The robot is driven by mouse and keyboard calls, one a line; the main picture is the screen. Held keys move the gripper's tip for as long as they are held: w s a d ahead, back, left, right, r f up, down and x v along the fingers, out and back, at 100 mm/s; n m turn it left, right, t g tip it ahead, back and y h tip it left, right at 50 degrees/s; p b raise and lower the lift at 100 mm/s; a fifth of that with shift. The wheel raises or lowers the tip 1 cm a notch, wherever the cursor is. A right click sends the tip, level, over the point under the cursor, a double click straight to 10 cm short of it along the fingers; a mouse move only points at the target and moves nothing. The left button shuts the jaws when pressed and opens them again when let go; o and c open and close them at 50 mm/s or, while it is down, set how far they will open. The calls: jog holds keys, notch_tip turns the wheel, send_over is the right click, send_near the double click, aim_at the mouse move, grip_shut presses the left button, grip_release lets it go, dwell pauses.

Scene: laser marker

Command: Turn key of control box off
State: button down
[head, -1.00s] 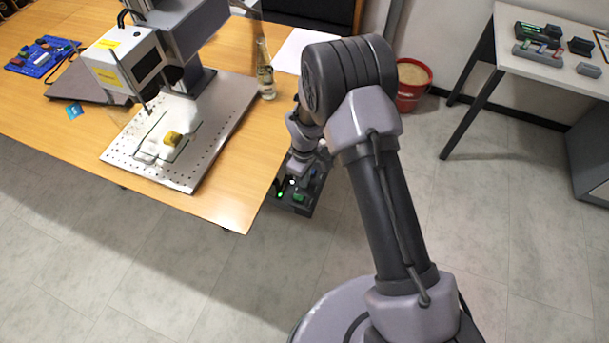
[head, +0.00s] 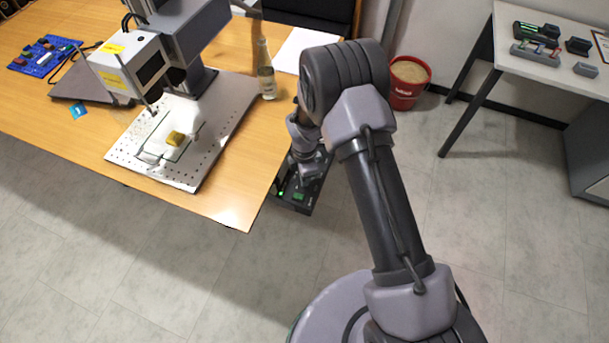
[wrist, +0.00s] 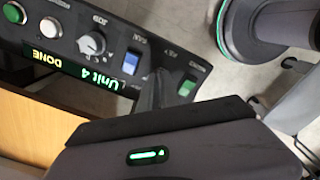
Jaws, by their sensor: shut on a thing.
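The control box (head: 290,203) sits beside the table's right edge in the head view, with a green light lit. My gripper (head: 307,178) is down at its top, and my wrist hides part of it. In the wrist view the control box panel (wrist: 118,25) shows upside down, with a lit display (wrist: 62,70) reading "Unit 4 DONE", a knob (wrist: 92,43), a blue switch (wrist: 131,63) and a green switch (wrist: 187,87). My gripper (wrist: 158,88) is shut on the key between these switches. The key itself is mostly hidden by the dark fingers.
A red bucket (head: 405,88) stands on the floor behind my arm. A second table (head: 555,70) is at right.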

jog(key=shift+n, duration=0.6)
jog(key=c, duration=1.6)
grip_release()
notch_tip(320, 180, up, 18)
jog(key=p, duration=0.6)
jog(key=shift+f, duration=0.25)
